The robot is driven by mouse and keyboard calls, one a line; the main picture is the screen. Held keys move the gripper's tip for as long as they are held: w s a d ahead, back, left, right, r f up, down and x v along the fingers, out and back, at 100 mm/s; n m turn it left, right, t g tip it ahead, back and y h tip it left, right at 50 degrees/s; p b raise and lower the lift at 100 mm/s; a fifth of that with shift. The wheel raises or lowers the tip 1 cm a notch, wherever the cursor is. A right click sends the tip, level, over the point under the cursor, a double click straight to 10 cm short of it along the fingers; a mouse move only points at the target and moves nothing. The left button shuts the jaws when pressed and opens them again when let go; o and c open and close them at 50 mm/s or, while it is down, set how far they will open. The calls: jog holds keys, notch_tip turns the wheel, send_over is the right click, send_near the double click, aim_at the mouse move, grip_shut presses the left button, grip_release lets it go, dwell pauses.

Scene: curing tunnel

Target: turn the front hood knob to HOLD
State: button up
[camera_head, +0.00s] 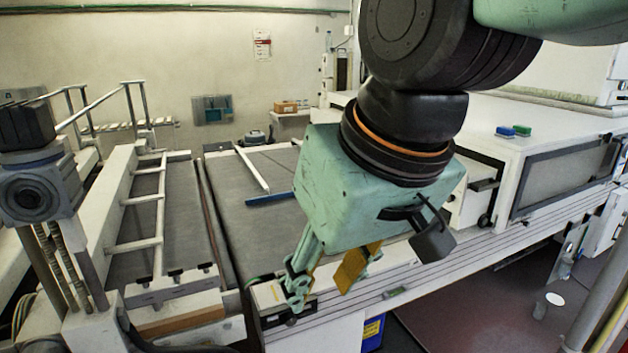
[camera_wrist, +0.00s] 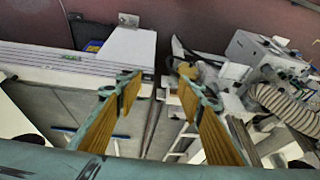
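My gripper (camera_head: 326,277) hangs above the near corner of the conveyor, fingers pointing down. Its two fingers with yellow inner pads stand well apart. The wrist view also shows the gripper (camera_wrist: 160,88) open, with nothing between the pads. The white hood (camera_head: 500,150) stands to the right, with a dark-framed window (camera_head: 565,178) in its side. A small dark round part (camera_head: 486,219) shows low at the hood's near end; I cannot tell whether it is the front knob. No HOLD marking is readable. My arm hides part of the hood's front.
The grey conveyor bed (camera_head: 250,205) carries a blue-edged bar (camera_head: 269,198). A white railed frame (camera_head: 160,215) stands to its left. A white cup-like object (camera_head: 554,299) is low at right. Open floor (camera_head: 460,315) lies in front.

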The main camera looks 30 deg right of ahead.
jog(key=w+d+r+m+t+p, duration=0.1)
jog(key=w+d+r+m+t, duration=0.15)
jog(key=w, duration=1.35)
jog(key=w+d+r+m+t+p, duration=0.1)
jog(key=w+d+r+t, duration=0.15)
jog(key=w, duration=1.25)
jog(key=w+d+f+m+t+h+p, duration=0.15)
jog(key=w+d+m+h, duration=0.35)
jog(key=w+d, duration=1.45)
jog(key=w+d+f+m+g+h+p, duration=0.15)
jog(key=d+f, duration=0.25)
jog(key=d, duration=0.4)
jog(key=w+d+f+m+h, duration=0.3)
jog(key=d+f, duration=0.1)
jog(key=d, duration=0.4)
jog(key=w+d+f+m+g+h+p, duration=0.1)
jog(key=w+d+f+m+h, duration=0.15)
jog(key=d, duration=0.65)
jog(key=s+d+f+m+g+h+p, duration=0.1)
jog(key=s+d+f+m+g+h, duration=0.4)
jog(key=s+d+f+g, duration=0.5)
jog(key=s+d+f+h, duration=0.1)
jog(key=s+d+f, duration=0.6)
jog(key=d+f, duration=0.1)
jog(key=shift+p, duration=0.4)
